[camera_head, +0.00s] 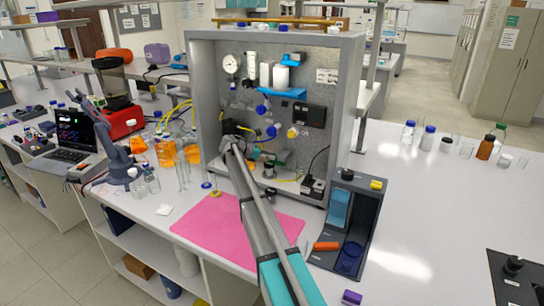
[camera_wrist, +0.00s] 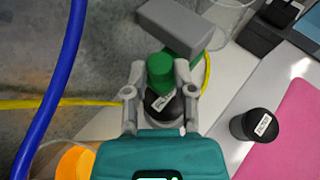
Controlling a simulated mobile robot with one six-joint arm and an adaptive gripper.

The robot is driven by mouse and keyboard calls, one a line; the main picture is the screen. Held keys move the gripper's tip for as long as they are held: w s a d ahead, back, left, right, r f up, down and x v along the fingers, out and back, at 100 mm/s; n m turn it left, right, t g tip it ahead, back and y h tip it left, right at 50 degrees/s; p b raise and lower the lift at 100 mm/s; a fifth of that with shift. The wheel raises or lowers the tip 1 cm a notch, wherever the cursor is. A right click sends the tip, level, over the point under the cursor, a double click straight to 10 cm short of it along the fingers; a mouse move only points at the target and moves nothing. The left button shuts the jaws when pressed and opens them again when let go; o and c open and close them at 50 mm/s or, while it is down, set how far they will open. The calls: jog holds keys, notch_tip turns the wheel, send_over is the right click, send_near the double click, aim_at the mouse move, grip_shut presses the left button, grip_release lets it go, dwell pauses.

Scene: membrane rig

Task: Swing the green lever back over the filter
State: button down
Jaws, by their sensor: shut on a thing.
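The green lever (camera_wrist: 160,72) shows in the wrist view as a green upright end between my fingers, with more green behind it under a grey block (camera_wrist: 187,24). My gripper (camera_wrist: 160,90) is shut on this green end, one finger on each side. A black labelled part (camera_wrist: 160,104) sits just below the green end, between the fingers. I cannot tell whether it is the filter. In the head view my gripper (camera_head: 232,146) reaches into the lower left of the grey rig, and it largely hides the lever.
A black labelled cylinder (camera_wrist: 252,122) stands right of my gripper, near the pink mat (camera_wrist: 296,125). A blue tube (camera_wrist: 52,95) and a yellow cable (camera_wrist: 30,103) run at the left. The rig's grey side wall (camera_head: 205,100) stands left of my gripper. A dark open bin (camera_head: 372,215) stands at the right.

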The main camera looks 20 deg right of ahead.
jog(key=shift+c, duration=2.2)
grip_release()
jog(key=shift+w, duration=0.1)
jog(key=shift+s+a+r, duration=0.1)
jog(key=shift+s+a, duration=0.1)
jog(key=shift+s, duration=0.15)
jog(key=s+a+r+m+y+p, duration=0.1)
jog(key=s+a+m+y+p, duration=0.3)
jog(key=s+a, duration=0.4)
jog(key=s+a+r+m+t+y+p, duration=0.1)
jog(key=s+a+m+y+p, duration=0.3)
jog(key=s+a, duration=0.5)
jog(key=s+a+r+m+y+p, duration=0.1)
jog(key=s+a+m+y+p, duration=0.4)
jog(key=s, duration=2)
jog(key=a+m+p, duration=0.2)
jog(key=a+m, duration=0.1)
jog(key=a, duration=0.1)
jog(key=shift+r+t, duration=0.3)
jog(key=shift+t, duration=0.1)
jog(key=shift+a, duration=0.1)
